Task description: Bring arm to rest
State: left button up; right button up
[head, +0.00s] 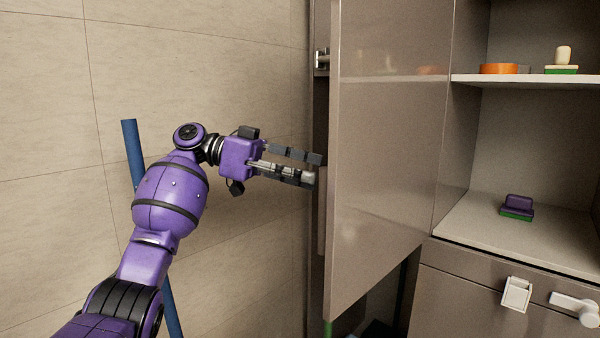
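My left arm, purple and black, reaches in from the lower left. Its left gripper (317,168) points right, with its two dark fingers spread apart and a gap between them. Nothing shows between the fingers. The fingertips are close to the edge of an open grey cabinet door (385,150); I cannot tell whether they touch it. My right gripper is not in view.
A blue pole (133,160) stands behind my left arm near the tiled wall (50,130). At the right, an open shelf (540,80) holds an orange item (499,69) and a stamp-like item (562,58). A purple and green block (517,207) sits below.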

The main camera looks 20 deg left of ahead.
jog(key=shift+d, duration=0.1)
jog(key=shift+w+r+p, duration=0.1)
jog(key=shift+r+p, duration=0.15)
jog(key=shift+p, duration=0.05)
dwell(0.4)
